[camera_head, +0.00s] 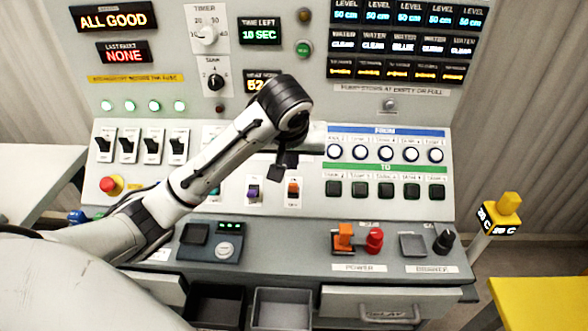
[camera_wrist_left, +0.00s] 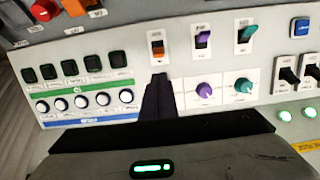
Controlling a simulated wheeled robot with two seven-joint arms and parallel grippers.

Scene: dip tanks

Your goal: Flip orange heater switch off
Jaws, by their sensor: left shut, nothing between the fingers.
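The orange heater switch (camera_head: 293,189) sits on a white plate on the sloped panel, just below and right of my left gripper in the head view. In the left wrist view, which shows the panel upside down, the orange switch (camera_wrist_left: 157,46) is at the top middle. My left gripper (camera_head: 277,173) is shut and empty. In the left wrist view its dark fingers (camera_wrist_left: 160,80) point at the orange switch, with the tips close to the plate's edge. I cannot tell whether they touch it. My right gripper is in neither view.
A purple switch (camera_wrist_left: 202,38) and a teal switch (camera_wrist_left: 245,33) stand beside the orange one. Round white buttons (camera_head: 385,153) and dark square buttons (camera_head: 385,190) lie to the right. An orange power lever (camera_head: 343,238) and red knob (camera_head: 375,240) are on the lower ledge.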

